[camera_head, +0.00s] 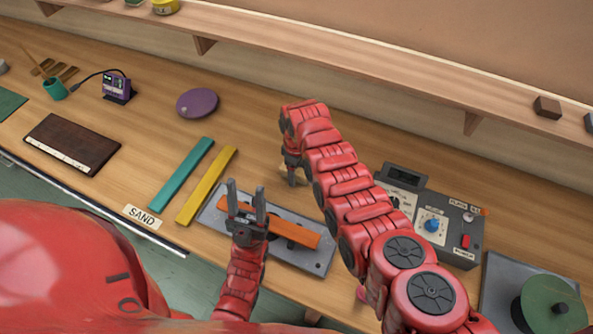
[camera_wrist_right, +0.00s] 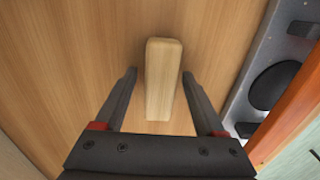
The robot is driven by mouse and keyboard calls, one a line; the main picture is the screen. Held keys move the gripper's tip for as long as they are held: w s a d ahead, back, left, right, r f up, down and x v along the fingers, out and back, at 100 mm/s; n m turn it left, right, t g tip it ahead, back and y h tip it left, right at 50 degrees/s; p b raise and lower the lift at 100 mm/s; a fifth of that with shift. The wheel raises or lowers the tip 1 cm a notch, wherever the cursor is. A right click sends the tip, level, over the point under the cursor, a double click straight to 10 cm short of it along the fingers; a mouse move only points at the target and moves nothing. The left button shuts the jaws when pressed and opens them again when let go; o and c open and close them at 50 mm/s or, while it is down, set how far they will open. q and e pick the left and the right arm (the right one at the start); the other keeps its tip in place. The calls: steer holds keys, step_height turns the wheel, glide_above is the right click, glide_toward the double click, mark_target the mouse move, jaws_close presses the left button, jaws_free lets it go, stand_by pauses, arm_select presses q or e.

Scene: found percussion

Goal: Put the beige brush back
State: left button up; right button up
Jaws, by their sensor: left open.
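The beige brush (camera_wrist_right: 163,78) looks like a pale wooden block in the right wrist view, lying on the wooden bench. My right gripper (camera_wrist_right: 157,85) is open, with one finger on each side of the brush and a gap to both. In the head view my right gripper (camera_head: 293,176) points down at the bench behind the grey tray; the brush is mostly hidden there, with a pale bit (camera_head: 284,169) showing. My left gripper (camera_head: 246,199) is open and empty, above the grey tray (camera_head: 317,262) that holds an orange bar (camera_head: 300,234).
A teal bar (camera_head: 181,174) and a yellow bar (camera_head: 207,185) lie left of the tray, near a SAND label (camera_head: 142,216). A grey control box (camera_head: 440,225) stands to the right. A purple disc (camera_head: 197,103) lies farther back. The bench between disc and right arm is clear.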

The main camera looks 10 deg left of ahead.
steer(key=shift+r, duration=0.15)
steer(key=shift+r+p, duration=0.25)
steer(key=shift+p, duration=0.1)
step_height(320, 180, up, 12)
steer(key=p, duration=0.6)
steer(key=shift+f+p, duration=0.2)
steer(key=shift+p, duration=0.15)
